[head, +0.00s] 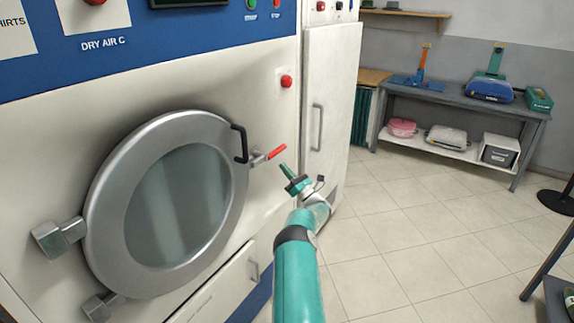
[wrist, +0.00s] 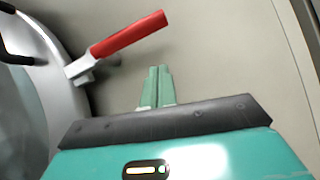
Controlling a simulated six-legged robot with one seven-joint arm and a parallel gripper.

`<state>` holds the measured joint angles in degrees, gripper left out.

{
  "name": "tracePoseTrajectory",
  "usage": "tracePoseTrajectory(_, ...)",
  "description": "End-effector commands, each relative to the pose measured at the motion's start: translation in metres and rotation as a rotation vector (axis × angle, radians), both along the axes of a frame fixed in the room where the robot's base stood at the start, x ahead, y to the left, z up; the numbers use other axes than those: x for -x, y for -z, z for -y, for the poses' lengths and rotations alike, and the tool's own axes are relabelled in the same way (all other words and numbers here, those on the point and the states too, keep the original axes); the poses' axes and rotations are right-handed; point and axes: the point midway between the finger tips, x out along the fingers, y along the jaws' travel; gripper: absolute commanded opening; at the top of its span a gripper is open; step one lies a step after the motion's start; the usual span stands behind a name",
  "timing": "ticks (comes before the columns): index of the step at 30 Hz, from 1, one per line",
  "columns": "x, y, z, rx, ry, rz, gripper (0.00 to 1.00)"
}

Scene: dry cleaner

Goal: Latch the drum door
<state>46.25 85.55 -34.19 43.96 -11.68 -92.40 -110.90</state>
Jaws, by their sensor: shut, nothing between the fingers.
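The round drum door (head: 101,211) has a thick silver rim and a dark glass window, with hinges at its left. It appears to sit against the white machine front. A black handle (head: 238,143) is on its upper right rim. The latch lever (head: 277,152) has a red grip and a metal pivot just right of the rim; its grip points right and slightly up. In the wrist view the red lever (wrist: 127,34) slants up to the right. My gripper (head: 285,168) is just below and right of the lever, apart from it. Its green fingers (wrist: 157,86) are together and empty.
A red button (head: 287,81) is above the lever on the machine. A lower panel with a handle (head: 254,270) is below the door. A white cabinet (head: 334,95) stands right of the machine. A grey shelf table (head: 455,103) is at the back right. The tiled floor (head: 400,235) is mostly clear.

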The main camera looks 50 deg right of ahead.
Motion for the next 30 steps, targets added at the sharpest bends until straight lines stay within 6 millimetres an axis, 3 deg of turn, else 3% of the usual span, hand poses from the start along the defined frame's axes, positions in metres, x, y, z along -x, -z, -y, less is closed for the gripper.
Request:
tracePoseTrajectory(9,0.053,0.037,0.004,-0.002,0.003,-0.004,0.00)
tracePoseTrajectory(15,0.075,0.052,0.006,-0.001,0.003,-0.003,0.00)
tracePoseTrajectory(30,0.081,0.055,0.007,0.000,0.002,-0.002,0.00)
